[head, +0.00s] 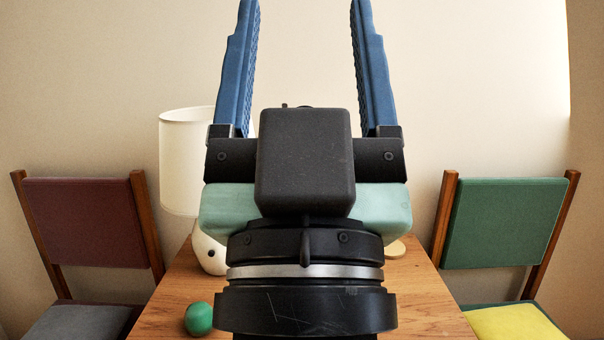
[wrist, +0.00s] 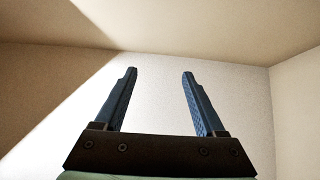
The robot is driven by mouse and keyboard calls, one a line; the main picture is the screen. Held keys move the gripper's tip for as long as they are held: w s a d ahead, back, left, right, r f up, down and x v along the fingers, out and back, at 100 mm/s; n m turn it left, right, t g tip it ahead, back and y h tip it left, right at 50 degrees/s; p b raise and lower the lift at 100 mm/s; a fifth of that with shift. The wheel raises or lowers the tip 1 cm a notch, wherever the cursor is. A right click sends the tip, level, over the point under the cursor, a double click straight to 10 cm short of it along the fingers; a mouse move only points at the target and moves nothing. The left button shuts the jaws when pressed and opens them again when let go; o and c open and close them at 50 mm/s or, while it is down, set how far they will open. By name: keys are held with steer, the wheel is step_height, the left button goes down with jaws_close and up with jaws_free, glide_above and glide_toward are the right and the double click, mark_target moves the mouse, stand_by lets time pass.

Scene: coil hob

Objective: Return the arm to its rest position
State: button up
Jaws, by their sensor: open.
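My gripper (head: 305,60) stands upright in the middle of the head view, its two blue fingers pointing up. The fingers are wide apart with nothing between them. In the wrist view my gripper (wrist: 160,100) is also open and empty, against bare wall and ceiling. It touches nothing that I can see. My wrist hides the middle of the table in the head view.
A wooden table (head: 430,300) lies behind my gripper, with a white lamp (head: 182,165) and a green ball (head: 198,318) on its left side. A maroon-backed chair (head: 88,222) stands left, a green-backed chair (head: 505,222) right.

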step_height(320, 180, up, 26)
steer(key=s+r+p, duration=0.1)
steer(key=p, duration=2.4)
step_height(320, 180, down, 49)
steer(key=d+b, duration=0.1)
steer(key=b, duration=4.7)
steer(key=shift+w+d+b, duration=0.15)
steer(key=shift+w+b, duration=0.15)
steer(key=shift+w, duration=0.05)
